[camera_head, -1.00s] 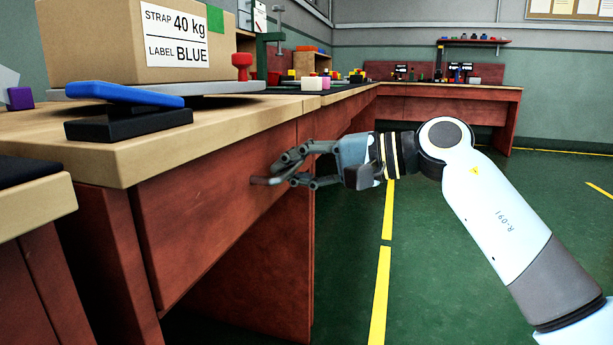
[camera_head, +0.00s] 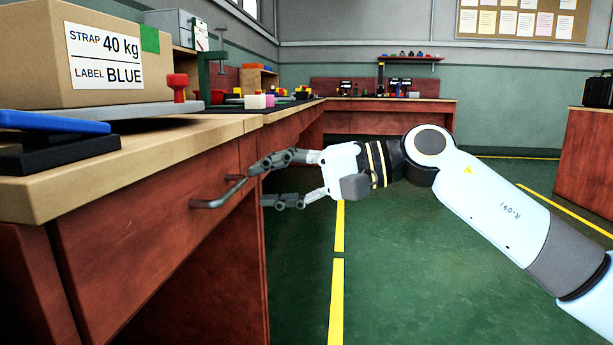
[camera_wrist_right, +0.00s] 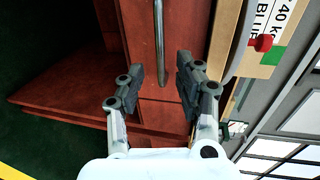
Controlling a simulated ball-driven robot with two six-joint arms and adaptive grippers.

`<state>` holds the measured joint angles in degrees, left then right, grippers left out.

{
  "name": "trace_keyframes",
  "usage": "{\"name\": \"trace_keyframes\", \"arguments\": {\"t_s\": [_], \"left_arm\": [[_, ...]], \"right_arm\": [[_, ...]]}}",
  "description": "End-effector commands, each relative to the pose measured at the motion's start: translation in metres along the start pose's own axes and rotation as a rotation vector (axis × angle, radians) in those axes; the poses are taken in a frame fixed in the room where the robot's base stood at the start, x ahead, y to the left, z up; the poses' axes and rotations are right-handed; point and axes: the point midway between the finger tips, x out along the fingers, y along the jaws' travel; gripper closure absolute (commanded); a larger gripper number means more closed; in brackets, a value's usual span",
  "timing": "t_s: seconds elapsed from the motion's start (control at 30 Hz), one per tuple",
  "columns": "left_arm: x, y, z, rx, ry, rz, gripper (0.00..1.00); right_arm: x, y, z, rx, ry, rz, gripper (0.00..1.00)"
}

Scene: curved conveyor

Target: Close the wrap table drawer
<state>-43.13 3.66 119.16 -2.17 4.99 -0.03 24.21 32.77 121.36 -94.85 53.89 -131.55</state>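The wrap table (camera_head: 150,152) has a pale wooden top and a red-brown drawer (camera_head: 140,222) below it. The drawer front looks about flush with the table front; I cannot tell whether a small gap is left. Its grey bar handle (camera_head: 218,196) sticks out from the front. My right gripper (camera_head: 272,182) is open and empty, just right of the handle and apart from it. In the right wrist view the handle (camera_wrist_right: 159,45) shows beyond the gap between the spread fingers (camera_wrist_right: 159,82). My left gripper is not in view.
On the table stand a cardboard box (camera_head: 110,55), a blue-topped black object (camera_head: 55,140) and a red knob (camera_head: 178,88). More benches (camera_head: 390,108) line the back. The green floor (camera_head: 400,270) to the right is clear, with yellow lines.

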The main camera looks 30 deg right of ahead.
Motion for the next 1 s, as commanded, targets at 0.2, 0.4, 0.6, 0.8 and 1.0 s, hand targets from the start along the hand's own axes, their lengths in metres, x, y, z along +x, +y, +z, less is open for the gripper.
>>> {"name": "trace_keyframes", "arguments": {"t_s": [0.2, 0.4, 0.6, 0.8, 1.0], "left_arm": [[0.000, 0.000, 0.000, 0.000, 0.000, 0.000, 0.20], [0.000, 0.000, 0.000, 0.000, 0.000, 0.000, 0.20], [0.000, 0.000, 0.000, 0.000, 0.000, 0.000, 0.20], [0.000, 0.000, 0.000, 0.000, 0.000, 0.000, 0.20], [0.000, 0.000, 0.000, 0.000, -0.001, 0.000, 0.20]], "right_arm": [[-0.033, 0.002, 0.000, -0.003, -0.001, 0.008, 0.66], [-0.051, 0.001, 0.000, -0.003, -0.002, 0.002, 0.66], [-0.057, 0.000, 0.000, 0.000, 0.001, 0.000, 0.66], [-0.058, 0.000, 0.000, 0.001, 0.002, -0.001, 0.66], [-0.058, 0.000, 0.000, 0.000, 0.002, -0.001, 0.66]]}}
